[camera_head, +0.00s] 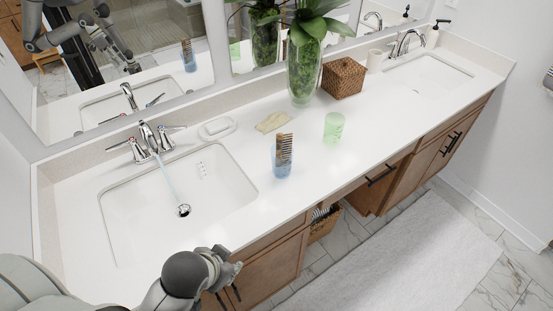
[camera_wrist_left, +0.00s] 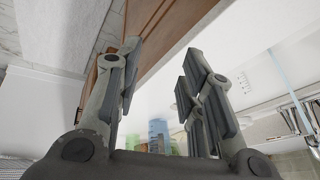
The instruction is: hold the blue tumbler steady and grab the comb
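The blue tumbler (camera_head: 282,165) stands upright on the white counter, right of the near sink. The comb (camera_head: 285,144), brownish with dark teeth, stands upright in it and sticks out above the rim. My left gripper (camera_head: 228,266) is at the counter's front edge, below and left of the tumbler, apart from it. In the left wrist view my left gripper (camera_wrist_left: 160,66) has its fingers spread with nothing between them. The blue tumbler (camera_wrist_left: 158,130) shows small beyond the fingers there; the comb cannot be made out. My right gripper is not directly in view.
A green tumbler (camera_head: 333,128) stands right of the blue one. Behind are a soap dish (camera_head: 217,128), a folded cloth (camera_head: 272,122), a tall plant vase (camera_head: 302,70) and a wicker box (camera_head: 343,77). The near sink (camera_head: 170,205) lies left. Counter around the blue tumbler is clear.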

